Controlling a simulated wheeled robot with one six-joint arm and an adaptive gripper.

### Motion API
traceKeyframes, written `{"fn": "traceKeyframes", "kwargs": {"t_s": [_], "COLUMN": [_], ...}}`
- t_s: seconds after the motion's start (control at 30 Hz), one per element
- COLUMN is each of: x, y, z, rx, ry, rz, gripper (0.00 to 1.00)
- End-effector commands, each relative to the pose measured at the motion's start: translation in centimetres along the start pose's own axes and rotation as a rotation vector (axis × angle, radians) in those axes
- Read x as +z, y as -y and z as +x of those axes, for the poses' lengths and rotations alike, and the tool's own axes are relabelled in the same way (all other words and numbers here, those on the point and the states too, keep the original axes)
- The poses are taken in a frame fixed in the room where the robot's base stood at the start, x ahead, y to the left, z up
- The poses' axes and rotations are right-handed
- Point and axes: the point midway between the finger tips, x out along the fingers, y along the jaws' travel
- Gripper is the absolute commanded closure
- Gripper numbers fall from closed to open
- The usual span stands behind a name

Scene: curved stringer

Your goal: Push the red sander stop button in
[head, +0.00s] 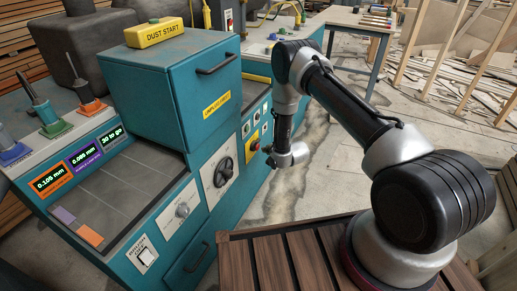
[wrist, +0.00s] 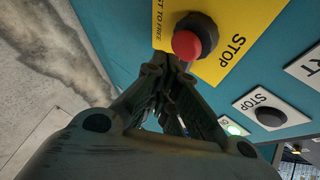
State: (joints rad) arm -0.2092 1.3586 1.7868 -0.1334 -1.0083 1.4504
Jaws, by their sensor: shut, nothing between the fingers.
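The red stop button (wrist: 187,45) is a round red cap on a dark collar. It sits on a yellow plate (wrist: 222,62) marked STOP on the teal machine panel, at the top middle of the wrist view. The cap stands out from the plate. My gripper (wrist: 172,68) is shut and empty, its fingertips just below the red cap in the picture. I cannot tell whether they touch it. In the head view my gripper (head: 268,149) is beside the yellow plate (head: 254,141) on the machine's right side.
Concrete floor (head: 320,130) is clear right of the machine.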

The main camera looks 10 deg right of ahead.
Motion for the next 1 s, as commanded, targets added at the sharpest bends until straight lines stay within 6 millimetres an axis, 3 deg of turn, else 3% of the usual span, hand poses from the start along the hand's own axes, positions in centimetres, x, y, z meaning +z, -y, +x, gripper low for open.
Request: {"fn": "traceKeyframes", "kwargs": {"t_s": [1.0], "x": [0.44], "y": [0.45], "z": [0.58], "rx": [0.000], "ry": [0.000], "rz": [0.000], "gripper": [1.00]}}
